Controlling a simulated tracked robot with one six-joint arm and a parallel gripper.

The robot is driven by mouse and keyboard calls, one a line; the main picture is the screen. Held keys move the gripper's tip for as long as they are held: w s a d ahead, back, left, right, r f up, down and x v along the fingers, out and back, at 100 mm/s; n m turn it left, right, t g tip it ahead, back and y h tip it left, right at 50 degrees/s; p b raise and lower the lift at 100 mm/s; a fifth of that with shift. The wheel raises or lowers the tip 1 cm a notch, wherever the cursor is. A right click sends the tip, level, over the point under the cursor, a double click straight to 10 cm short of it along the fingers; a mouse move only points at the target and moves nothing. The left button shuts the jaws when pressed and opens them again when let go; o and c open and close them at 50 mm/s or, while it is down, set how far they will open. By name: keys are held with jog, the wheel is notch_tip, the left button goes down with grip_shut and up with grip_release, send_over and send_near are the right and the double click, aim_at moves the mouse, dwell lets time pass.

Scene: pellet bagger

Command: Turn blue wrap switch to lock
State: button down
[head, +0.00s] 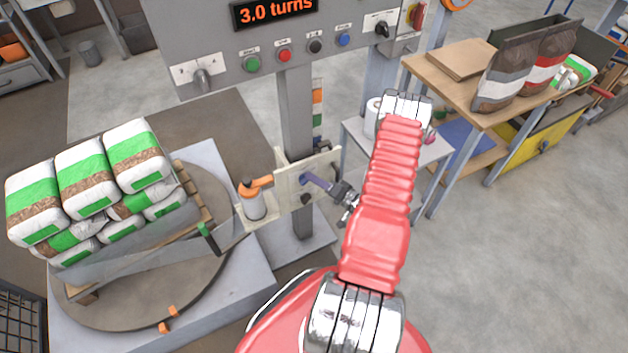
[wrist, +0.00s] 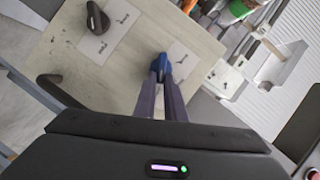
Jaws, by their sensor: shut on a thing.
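The blue wrap switch (wrist: 161,66) stands on a beige panel (wrist: 125,75) in the wrist view, beside a pale label whose print is too small to read. My gripper (wrist: 164,84) has its two dark purple fingers closed on this switch. In the head view the beige panel (head: 291,184) is fixed beside the grey post, and my gripper (head: 308,178) reaches it from the right. The blue switch cannot be made out there. A black switch (wrist: 96,18) with its own label sits to the upper left on the panel in the wrist view.
An orange and grey unit (head: 254,200) stands just left of the panel. A turntable (head: 130,305) carries stacked bags (head: 85,180). A grey control box (head: 270,55) with buttons and a "3.0 turns" display is above. A wooden table (head: 455,85) stands right; floor there is clear.

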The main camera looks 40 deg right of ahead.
jog(key=shift+w+d, duration=0.1)
jog(key=shift+w, duration=0.15)
jog(key=c, duration=1.8)
grip_release()
jog(key=shift+s, duration=0.1)
jog(key=v, duration=1.3)
jog(key=shift+s, duration=0.35)
